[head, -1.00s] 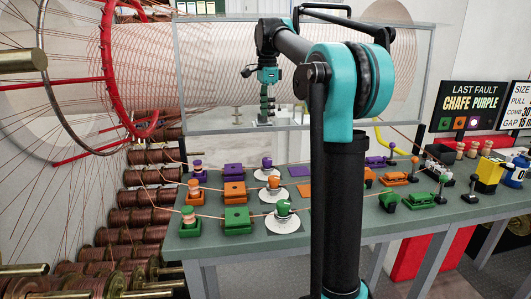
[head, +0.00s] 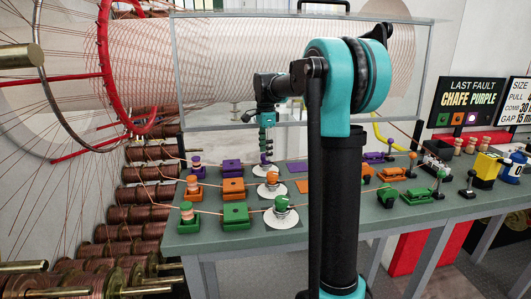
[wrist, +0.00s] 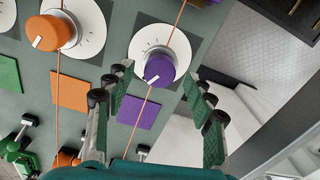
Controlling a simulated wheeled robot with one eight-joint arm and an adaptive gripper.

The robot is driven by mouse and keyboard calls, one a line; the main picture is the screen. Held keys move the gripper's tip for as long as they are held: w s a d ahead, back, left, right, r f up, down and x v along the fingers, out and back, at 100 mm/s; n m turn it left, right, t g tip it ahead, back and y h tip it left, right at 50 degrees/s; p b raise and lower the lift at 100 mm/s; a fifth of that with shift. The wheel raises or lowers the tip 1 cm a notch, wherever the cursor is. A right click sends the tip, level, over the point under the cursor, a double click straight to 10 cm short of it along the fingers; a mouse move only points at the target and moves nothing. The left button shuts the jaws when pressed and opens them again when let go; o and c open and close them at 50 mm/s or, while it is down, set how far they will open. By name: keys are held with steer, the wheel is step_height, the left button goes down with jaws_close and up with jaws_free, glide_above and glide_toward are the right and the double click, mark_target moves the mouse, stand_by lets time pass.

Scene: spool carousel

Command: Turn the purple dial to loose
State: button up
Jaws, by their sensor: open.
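The purple dial (wrist: 160,65) sits on a round white plate (wrist: 146,38) with tick marks around it. Its white pointer mark is on the lower-left edge in the wrist view; the scale's lettering is too small to read. My gripper (wrist: 157,92) is open, with one finger left of the dial and one right of it in the picture. The fingers seem still above the dial and hold nothing. In the head view my gripper (head: 265,150) hangs pointing down over the purple dial (head: 266,161), partly covering it.
An orange dial (wrist: 52,31) stands beside the purple one, and a green dial (head: 281,203) is nearer the front. Copper-coloured wires run across the green table (head: 330,228) past the dials. A purple square (wrist: 140,112) lies flat near the purple dial. A clear panel stands behind.

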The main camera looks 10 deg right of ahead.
steer(key=shift+f, duration=0.5)
steer(key=c, duration=1.2)
steer(key=shift+o, duration=0.2)
